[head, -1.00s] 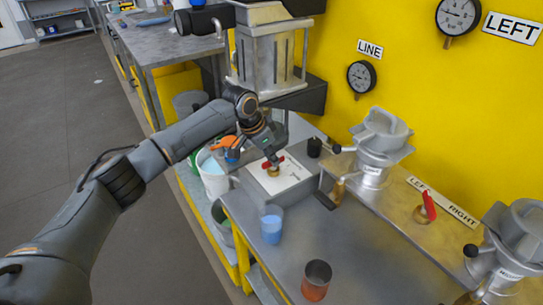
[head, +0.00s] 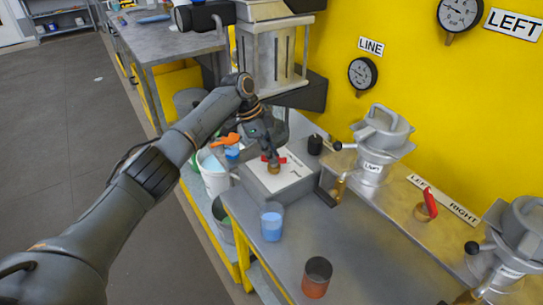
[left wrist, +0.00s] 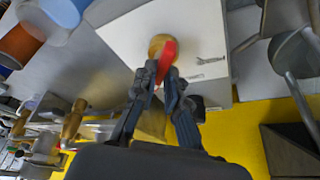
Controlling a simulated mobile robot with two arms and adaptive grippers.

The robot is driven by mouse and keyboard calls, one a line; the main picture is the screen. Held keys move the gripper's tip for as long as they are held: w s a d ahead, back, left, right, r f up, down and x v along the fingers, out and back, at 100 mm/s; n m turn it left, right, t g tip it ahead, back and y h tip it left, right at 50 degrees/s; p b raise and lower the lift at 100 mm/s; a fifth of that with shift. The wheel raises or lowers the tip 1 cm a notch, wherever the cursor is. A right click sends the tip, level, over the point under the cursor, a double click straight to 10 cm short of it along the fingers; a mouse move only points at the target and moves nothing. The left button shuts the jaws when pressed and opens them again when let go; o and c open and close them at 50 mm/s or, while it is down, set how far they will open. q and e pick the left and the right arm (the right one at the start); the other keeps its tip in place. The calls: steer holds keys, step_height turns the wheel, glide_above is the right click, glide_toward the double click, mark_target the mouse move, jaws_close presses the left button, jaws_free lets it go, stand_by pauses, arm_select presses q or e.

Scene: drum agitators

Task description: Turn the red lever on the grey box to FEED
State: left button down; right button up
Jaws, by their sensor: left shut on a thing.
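The grey box (head: 259,188) stands on the bench and has a white top plate with small dark lettering too small to read. The red lever (left wrist: 167,60) sits on a round brass base (left wrist: 158,44) on that plate. My left gripper (left wrist: 168,80) is shut on the red lever, with one finger on each side of it. In the head view my left gripper (head: 270,155) comes down over the lever from above and partly hides it. My right gripper is in neither view.
A cup of blue stuff (head: 271,222) and a cup of orange-brown stuff (head: 316,279) stand on the bench near the box. A black knob (head: 314,145) stands just behind it. Another red lever (head: 430,203) sits by the LEFT/RIGHT label, between two grey drums.

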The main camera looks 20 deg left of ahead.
arm_select(q)
steer(key=shift+m, duration=0.4)
steer(key=c, duration=1.4)
jaws_free()
steer(key=v, duration=1.2)
steer(key=shift+w+d, duration=0.15)
